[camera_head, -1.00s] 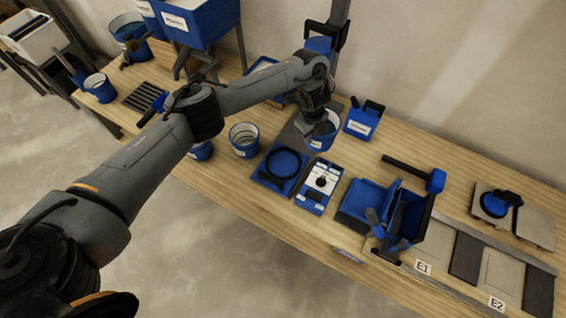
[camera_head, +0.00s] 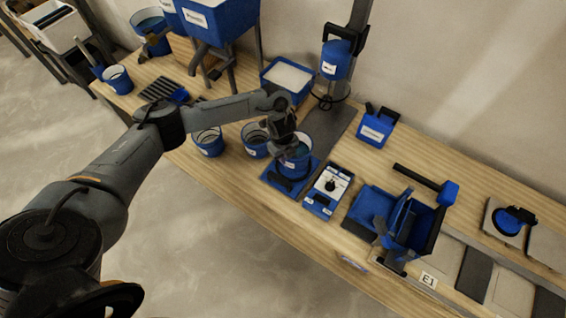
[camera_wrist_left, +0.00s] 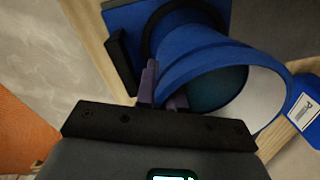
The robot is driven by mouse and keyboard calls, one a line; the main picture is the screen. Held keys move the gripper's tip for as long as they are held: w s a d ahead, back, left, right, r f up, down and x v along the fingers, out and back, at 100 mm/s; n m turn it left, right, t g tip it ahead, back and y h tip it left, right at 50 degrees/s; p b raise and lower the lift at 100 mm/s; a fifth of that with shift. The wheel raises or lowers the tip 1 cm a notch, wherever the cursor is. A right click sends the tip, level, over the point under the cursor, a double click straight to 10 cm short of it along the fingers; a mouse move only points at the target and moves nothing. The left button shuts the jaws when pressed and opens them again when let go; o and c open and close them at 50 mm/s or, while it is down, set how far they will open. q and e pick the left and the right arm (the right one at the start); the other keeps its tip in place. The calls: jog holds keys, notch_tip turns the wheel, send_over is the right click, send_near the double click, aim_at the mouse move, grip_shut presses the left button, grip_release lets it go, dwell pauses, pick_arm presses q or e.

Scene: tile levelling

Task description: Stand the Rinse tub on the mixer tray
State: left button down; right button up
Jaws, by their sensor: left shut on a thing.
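My left gripper (camera_head: 279,147) is shut on the rim of a blue tub (camera_head: 297,163) holding teal liquid. The tub's label is too small to read in the head view. It is over a blue tray (camera_head: 271,178) with a black ring. I cannot tell if it touches the tray. In the left wrist view the fingers (camera_wrist_left: 162,90) grip the wall of the tub (camera_wrist_left: 205,62), and part of the blue tray (camera_wrist_left: 122,22) and ring shows behind it. My right gripper is out of view.
Two blue tubs (camera_head: 209,143) (camera_head: 255,140) stand left of the held tub. A blue-and-white device (camera_head: 325,190) lies close on its right. The grey mat is clear in front of the mixer.

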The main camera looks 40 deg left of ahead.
pick_arm(q)
jog(key=shift+s+a+f+b, duration=0.1)
jog(key=shift+f+b, duration=0.55)
jog(key=shift+f, duration=1.4)
jog(key=c, duration=1.3)
grip_release()
jog(key=shift+f, duration=0.15)
jog(key=shift+o, duration=0.2)
